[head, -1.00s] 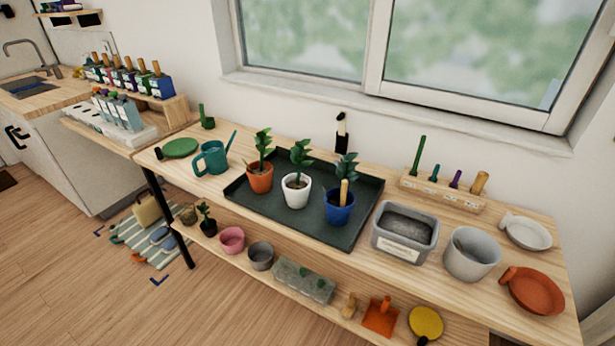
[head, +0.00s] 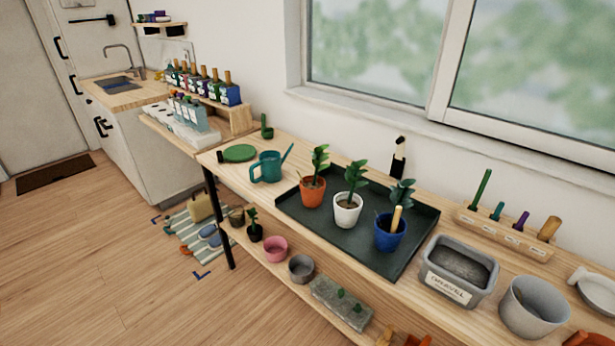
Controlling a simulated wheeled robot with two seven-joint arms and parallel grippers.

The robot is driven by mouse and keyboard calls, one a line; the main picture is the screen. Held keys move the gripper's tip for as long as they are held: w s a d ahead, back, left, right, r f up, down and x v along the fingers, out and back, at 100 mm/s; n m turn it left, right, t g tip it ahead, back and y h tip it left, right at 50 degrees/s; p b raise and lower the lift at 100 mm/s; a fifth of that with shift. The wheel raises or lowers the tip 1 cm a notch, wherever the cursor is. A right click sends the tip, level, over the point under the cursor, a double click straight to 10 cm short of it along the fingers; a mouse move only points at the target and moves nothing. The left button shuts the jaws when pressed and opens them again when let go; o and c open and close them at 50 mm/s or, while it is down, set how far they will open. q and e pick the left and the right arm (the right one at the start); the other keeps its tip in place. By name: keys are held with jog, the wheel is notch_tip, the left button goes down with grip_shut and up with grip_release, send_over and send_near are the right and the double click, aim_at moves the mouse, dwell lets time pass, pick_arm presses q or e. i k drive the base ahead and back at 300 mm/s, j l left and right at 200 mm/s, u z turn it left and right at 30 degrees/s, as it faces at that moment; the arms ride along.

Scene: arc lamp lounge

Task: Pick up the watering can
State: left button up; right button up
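The teal watering can (head: 267,168) stands upright on the wooden bench top (head: 222,164), toward its left end. Its handle is on the left and its spout points up to the right. It sits just left of the dark tray (head: 335,230) and beside a flat green disc (head: 239,153). Neither of my grippers shows in the head view, so nothing is seen touching the can.
The tray holds plants in an orange pot (head: 312,192), a white pot (head: 347,212) and a blue pot (head: 390,232). A grey soil bin (head: 457,270) and a grey bucket (head: 533,308) stand to the right. Open floor (head: 110,260) lies at the left.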

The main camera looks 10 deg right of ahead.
aim_at(270, 163)
jog(key=i+j+z, duration=0.35)
jog(key=i+j, duration=0.15)
jog(key=j, duration=0.2)
jog(key=i+j+z, duration=0.4)
jog(key=j, duration=0.4)
